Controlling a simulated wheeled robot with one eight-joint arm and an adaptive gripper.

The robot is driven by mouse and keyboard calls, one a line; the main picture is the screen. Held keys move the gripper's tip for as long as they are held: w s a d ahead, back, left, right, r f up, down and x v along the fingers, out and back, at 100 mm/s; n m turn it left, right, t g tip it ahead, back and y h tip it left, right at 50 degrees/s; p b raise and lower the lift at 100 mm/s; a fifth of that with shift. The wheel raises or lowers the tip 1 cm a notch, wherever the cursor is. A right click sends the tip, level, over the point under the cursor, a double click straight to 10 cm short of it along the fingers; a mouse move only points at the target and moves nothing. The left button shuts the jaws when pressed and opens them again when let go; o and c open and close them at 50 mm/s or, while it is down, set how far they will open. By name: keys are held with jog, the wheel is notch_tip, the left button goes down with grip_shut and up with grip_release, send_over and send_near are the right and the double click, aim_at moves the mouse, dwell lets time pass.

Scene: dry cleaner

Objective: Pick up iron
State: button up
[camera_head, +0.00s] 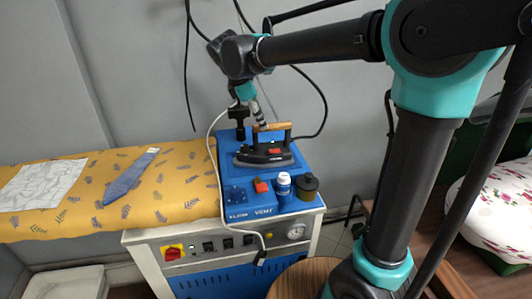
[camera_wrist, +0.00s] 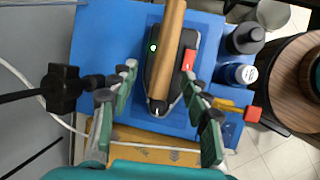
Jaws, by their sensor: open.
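The iron (camera_head: 262,156) has a dark body, a wooden handle (camera_head: 271,127) and a red part. It rests on the blue top of the ironing machine (camera_head: 236,201). In the wrist view the iron (camera_wrist: 158,82) lies below my gripper, with a green light on its body. The wooden handle (camera_wrist: 172,40) runs lengthwise in the picture, and its near end lies between the fingertips. My gripper (camera_wrist: 160,76) is open and empty, with its fingers on either side of the iron. In the head view my gripper (camera_head: 262,116) is close above the handle; contact is unclear.
A white-and-blue bottle (camera_head: 283,187) and a dark bottle (camera_head: 307,187) stand in front of the iron. A black post (camera_head: 239,118) stands behind it, and a pale cable hangs on the left. A yellow ironing board (camera_head: 110,190) holds a tie (camera_head: 131,176) and a cloth (camera_head: 42,184).

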jog(key=shift+s+x, duration=0.2)
jog(key=shift+x, duration=2.5)
jog(key=shift+c, duration=0.6)
grip_shut()
